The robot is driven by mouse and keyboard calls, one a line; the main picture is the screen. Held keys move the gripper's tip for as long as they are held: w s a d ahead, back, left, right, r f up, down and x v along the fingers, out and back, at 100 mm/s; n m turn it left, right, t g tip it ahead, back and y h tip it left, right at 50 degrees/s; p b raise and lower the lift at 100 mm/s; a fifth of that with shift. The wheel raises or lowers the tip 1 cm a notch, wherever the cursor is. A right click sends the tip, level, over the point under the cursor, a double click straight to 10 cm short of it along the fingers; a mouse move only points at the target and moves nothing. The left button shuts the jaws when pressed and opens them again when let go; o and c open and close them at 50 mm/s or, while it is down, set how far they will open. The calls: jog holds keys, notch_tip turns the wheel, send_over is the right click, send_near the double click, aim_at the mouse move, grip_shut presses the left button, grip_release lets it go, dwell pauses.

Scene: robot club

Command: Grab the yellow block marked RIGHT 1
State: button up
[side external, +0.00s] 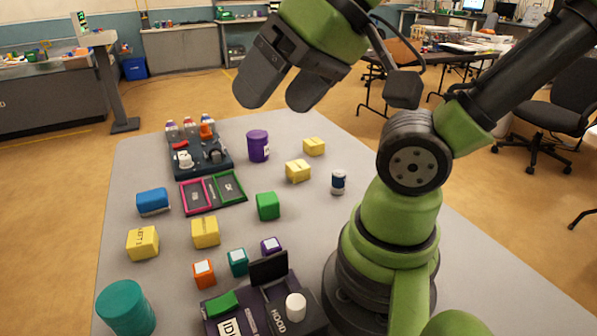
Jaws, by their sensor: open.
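Several yellow blocks lie on the grey table. One yellow block (143,242) at the left front carries dark lettering that looks like LEFT 1. A second yellow block (205,232) lies to its right, with faint marks I cannot read. A third yellow block (298,171) and a fourth yellow block (314,147) lie farther back, right of the middle; their markings are too small to read. I cannot tell which block is marked RIGHT 1. My gripper (275,104) is open and empty, high above the back of the table, apart from all blocks.
The table (330,230) also holds a purple cylinder (258,146), a small can (338,182), a green block (268,206), a blue block (152,201), framed trays (213,193), a dark rack (185,150), a teal cylinder (127,308) and a dark station (265,312).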

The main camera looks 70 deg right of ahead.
jog(key=w+d+f+n+g+h, duration=0.1)
jog(key=w+d+n+g+h, duration=0.2)
jog(key=w+d, duration=0.4)
jog(key=n+g+h, duration=0.2)
jog(key=n+g, duration=0.5)
jog(key=n, duration=0.3)
send_near(297, 165)
jog(key=shift+n, duration=0.3)
jog(key=x, duration=0.4)
jog(key=shift+s+d, duration=0.15)
jog(key=shift+s, duration=0.05)
jog(key=shift+x, duration=3.2)
jog(key=shift+w, duration=0.15)
jog(key=c, duration=1.1)
